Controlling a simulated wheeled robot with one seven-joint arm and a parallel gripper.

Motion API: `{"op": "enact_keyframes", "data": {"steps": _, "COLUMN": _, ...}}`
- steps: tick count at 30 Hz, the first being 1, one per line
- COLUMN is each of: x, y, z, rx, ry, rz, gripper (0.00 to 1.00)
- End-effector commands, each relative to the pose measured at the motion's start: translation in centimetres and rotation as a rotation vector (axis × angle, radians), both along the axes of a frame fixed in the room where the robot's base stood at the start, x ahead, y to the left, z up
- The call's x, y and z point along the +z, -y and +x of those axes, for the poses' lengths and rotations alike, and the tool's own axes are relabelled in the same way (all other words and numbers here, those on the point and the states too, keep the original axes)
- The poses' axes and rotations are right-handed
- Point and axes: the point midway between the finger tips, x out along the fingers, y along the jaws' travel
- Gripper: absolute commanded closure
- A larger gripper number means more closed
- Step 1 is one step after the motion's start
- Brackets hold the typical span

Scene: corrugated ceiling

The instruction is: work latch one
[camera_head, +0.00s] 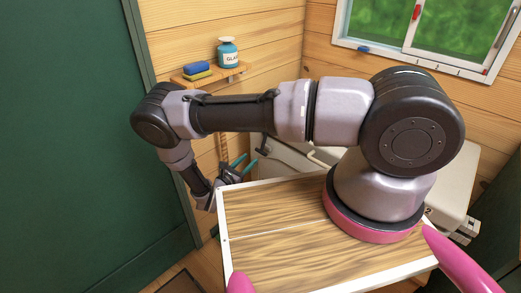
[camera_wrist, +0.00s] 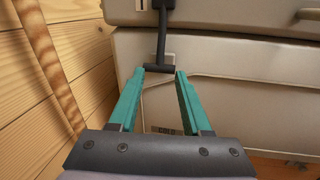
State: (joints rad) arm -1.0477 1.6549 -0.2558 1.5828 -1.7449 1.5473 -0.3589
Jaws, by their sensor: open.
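The latch (camera_wrist: 161,40) is a black lever with a short crossbar at its lower end. In the wrist view it hangs from the lid of a beige chest (camera_wrist: 235,65), over the seam and in front of a small pale catch plate. It also shows as a small dark shape in the head view (camera_head: 264,146). My gripper (camera_wrist: 160,72) has teal fingers, open, with the crossbar in line with the gap between their tips. Whether the tips reach around the bar or stop short of it, I cannot tell. My gripper also shows in the head view (camera_head: 245,165), low beside the chest.
A wooden wall (camera_wrist: 70,60) with a vertical wooden strip stands close to the left of my fingers. In the head view, a small shelf (camera_head: 208,76) holds a bottle (camera_head: 228,53) and a sponge (camera_head: 196,69). A green door panel (camera_head: 70,140) fills the left side.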

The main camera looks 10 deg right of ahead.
Motion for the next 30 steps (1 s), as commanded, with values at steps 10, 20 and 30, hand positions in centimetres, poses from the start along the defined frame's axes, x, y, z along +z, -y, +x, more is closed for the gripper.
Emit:
{"op": "enact_keyframes", "data": {"steps": 10, "x": 0.0, "y": 4.9, "z": 4.5, "rx": -0.005, "ry": 0.000, "rz": 0.000, "gripper": 0.52}}
{"op": "enact_keyframes", "data": {"steps": 20, "x": 0.0, "y": 6.8, "z": 6.5, "rx": -0.003, "ry": 0.000, "rz": 0.002, "gripper": 0.52}}
{"op": "enact_keyframes", "data": {"steps": 30, "x": 0.0, "y": 6.8, "z": 6.5, "rx": -0.003, "ry": 0.000, "rz": 0.002, "gripper": 0.90}}
